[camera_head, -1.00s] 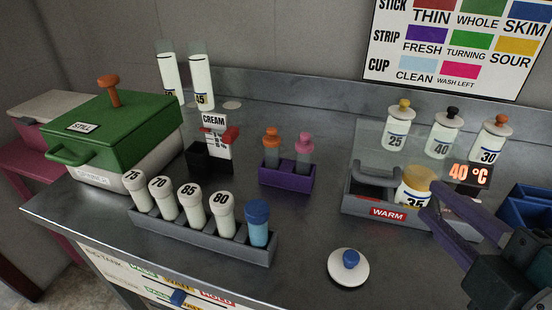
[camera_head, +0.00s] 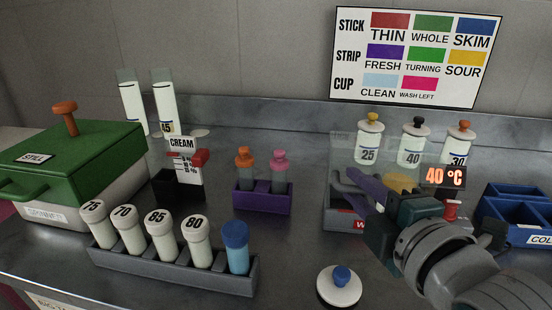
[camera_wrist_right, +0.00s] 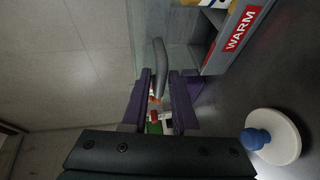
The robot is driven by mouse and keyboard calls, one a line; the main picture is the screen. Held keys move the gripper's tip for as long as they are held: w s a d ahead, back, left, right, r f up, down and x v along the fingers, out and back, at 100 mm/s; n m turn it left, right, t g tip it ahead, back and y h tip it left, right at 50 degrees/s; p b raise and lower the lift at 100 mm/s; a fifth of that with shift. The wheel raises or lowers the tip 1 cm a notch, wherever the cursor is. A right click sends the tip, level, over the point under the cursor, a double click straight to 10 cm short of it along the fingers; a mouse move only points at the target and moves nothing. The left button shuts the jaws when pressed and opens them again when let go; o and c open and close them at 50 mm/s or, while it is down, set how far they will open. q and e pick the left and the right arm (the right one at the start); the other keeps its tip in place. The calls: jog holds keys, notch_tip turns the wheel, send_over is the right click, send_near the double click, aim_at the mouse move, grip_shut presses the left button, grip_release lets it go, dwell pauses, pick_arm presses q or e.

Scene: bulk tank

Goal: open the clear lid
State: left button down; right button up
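The clear lid (camera_head: 345,152) is a see-through panel at the grey WARM box (camera_head: 338,217), right of centre in the head view. Its grey bar handle (camera_wrist_right: 160,60) shows in the right wrist view, reaching in between my right gripper's fingers. My right gripper (camera_head: 353,182) has purple fingers, one on each side of the handle. In the wrist view (camera_wrist_right: 159,75) the fingers stand apart, with a gap beside the bar. In the head view my right arm hides much of the box front. My left gripper is out of view.
A white disc with a blue knob (camera_head: 340,286) lies in front of the box. Several knobbed bottles (camera_head: 411,146) stand behind it. A 40 °C display (camera_head: 443,176) and blue bins (camera_head: 518,215) are to the right. A purple rack (camera_head: 262,197) stands left.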

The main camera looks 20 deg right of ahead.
grip_shut()
dwell(1.5)
